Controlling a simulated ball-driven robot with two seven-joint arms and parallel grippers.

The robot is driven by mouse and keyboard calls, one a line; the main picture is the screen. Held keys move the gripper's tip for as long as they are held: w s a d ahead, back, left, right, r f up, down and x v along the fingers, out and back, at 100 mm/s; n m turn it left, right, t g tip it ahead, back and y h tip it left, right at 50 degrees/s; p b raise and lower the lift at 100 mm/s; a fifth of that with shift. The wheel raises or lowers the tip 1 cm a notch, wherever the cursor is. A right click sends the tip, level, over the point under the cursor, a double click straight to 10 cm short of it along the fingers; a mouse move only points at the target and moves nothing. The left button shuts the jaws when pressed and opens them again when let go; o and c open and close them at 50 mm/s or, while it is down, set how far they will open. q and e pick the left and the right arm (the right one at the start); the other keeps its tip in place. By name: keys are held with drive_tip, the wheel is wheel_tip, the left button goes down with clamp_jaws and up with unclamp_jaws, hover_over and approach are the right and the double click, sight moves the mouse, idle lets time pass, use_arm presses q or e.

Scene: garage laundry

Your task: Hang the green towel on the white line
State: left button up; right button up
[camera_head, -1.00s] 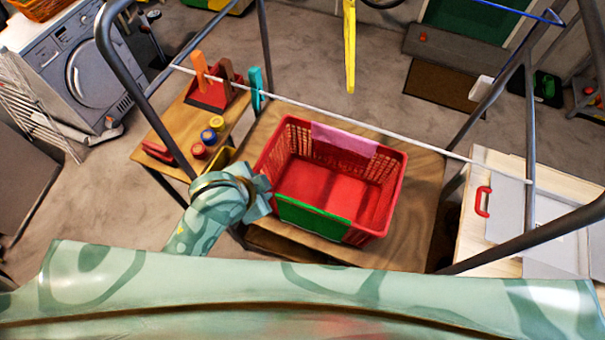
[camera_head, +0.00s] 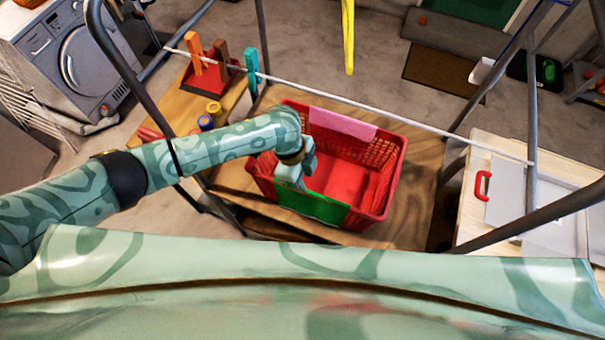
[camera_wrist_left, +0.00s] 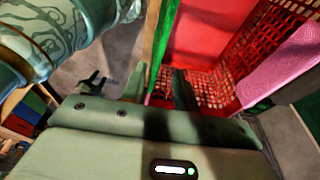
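The green towel (camera_head: 322,208) hangs over the near rim of the red basket (camera_head: 385,188). In the left wrist view the green towel (camera_wrist_left: 163,38) shows as a narrow edge-on strip. My left gripper (camera_head: 291,184) is at the near rim, by the towel's left end. In the left wrist view my left gripper (camera_wrist_left: 157,88) is open, with one finger on each side of the towel's strip; I cannot tell whether they touch it. The white line (camera_head: 385,115) runs across a dark frame beyond and above the basket. My right gripper is not in view.
A pink cloth (camera_head: 343,124) hangs on the basket's far rim. A teal peg (camera_head: 252,72) is at the line's left part. Orange and brown pegs stand in a red holder (camera_head: 213,78). The dark frame's bars (camera_head: 122,60) rise on both sides.

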use_arm(q)
drive_tip(key=b+x, duration=0.6)
drive_tip(key=x, duration=0.2)
drive_tip(key=shift+d+f, duration=0.1)
drive_tip(key=shift+d+f+b, duration=0.1)
drive_tip(key=shift+f+b, duration=0.4)
clamp_jaws()
drive_tip(key=p+v, duration=0.3)
drive_tip(key=d+p+v, duration=0.1)
drive_tip(key=p+v, duration=0.2)
drive_tip(key=d+p+v, duration=0.1)
drive_tip(key=p+v, duration=0.2)
drive_tip(key=shift+s+r+p, duration=0.2)
drive_tip(key=shift+s+p, duration=0.15)
drive_tip(key=shift+p, duration=0.05)
drive_tip(key=shift+f, duration=0.1)
